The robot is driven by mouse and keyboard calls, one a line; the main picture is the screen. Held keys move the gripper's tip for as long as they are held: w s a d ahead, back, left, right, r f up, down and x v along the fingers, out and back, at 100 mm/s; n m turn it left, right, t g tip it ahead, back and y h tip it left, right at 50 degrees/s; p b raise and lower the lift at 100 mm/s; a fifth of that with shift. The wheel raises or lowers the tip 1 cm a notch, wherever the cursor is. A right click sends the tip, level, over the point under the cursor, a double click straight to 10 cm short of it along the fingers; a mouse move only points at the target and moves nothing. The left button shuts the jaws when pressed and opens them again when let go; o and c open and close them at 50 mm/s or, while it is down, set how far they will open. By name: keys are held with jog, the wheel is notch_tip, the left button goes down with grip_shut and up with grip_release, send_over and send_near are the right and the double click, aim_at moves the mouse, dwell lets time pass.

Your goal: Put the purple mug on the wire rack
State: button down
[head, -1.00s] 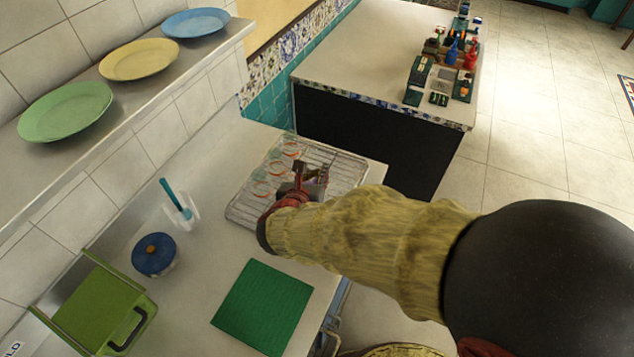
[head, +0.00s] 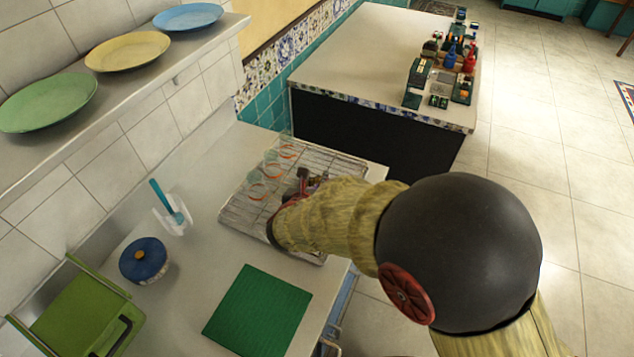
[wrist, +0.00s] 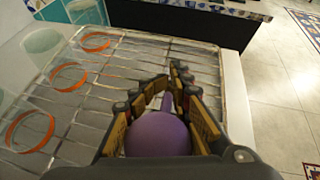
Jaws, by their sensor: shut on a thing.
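The purple mug (wrist: 158,135) is between the fingers of my gripper (wrist: 165,92) in the wrist view, with its handle pointing away from the camera. My gripper is shut on it and is over the right part of the wire rack (wrist: 95,118). In the head view my gripper (head: 303,183) is also over the wire rack (head: 243,212), and my arm hides most of the mug. I cannot tell whether the mug touches the wires.
Several clear glasses with orange rims (head: 272,170) stand along the rack's left side. Plates (head: 128,51) line the shelf.

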jog(key=shift+f, duration=0.1)
jog(key=c, duration=1.5)
grip_release()
